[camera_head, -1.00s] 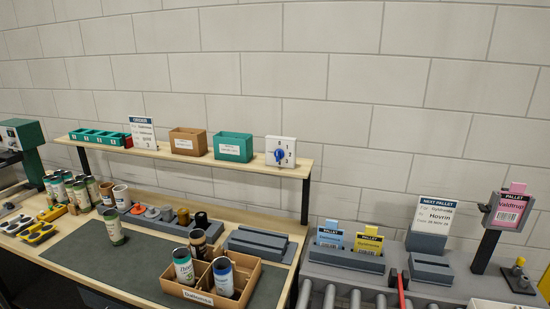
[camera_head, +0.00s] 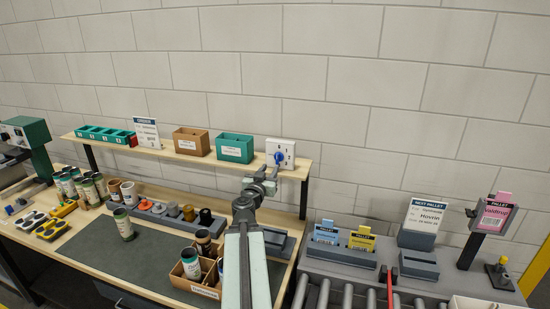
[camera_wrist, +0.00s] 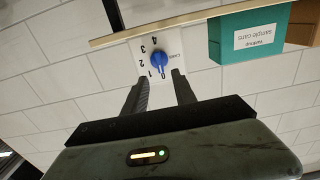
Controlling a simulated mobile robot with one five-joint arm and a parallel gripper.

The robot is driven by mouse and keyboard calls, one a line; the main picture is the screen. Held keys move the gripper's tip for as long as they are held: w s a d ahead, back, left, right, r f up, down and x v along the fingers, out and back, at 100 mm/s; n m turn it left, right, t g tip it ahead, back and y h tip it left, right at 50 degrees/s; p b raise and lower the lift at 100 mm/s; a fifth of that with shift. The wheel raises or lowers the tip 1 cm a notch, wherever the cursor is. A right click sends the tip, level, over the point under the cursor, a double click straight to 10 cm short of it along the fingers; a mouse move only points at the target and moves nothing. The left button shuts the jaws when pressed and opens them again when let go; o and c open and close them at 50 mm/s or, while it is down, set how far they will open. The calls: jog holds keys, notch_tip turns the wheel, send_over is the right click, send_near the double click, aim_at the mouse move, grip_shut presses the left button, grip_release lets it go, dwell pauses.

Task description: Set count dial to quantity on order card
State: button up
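The count dial (camera_head: 288,150) is a white plate with a blue knob (camera_head: 279,157) at the right end of the shelf. In the wrist view the plate is upside down, and the blue knob (camera_wrist: 158,62) has numbers around it; its pointer seems to face the 0. The order card (camera_head: 147,131) stands on the shelf, and its bottom line seems to read 3. My gripper (camera_head: 271,171) is just in front of the dial. In the wrist view my gripper (camera_wrist: 160,84) has its fingers apart and empty, short of the knob.
A green bin (camera_head: 235,147), a brown bin (camera_head: 191,141) and a green divided tray (camera_head: 102,134) stand on the shelf (camera_head: 190,155). Below, the bench holds several cans and a cardboard box (camera_head: 185,284). A roller conveyor (camera_head: 350,293) is at the right.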

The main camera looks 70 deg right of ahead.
aim_at(277, 159)
jog(key=d, duration=0.8)
jog(key=shift+w, duration=0.25)
jog(key=shift+a, duration=0.1)
grip_shut()
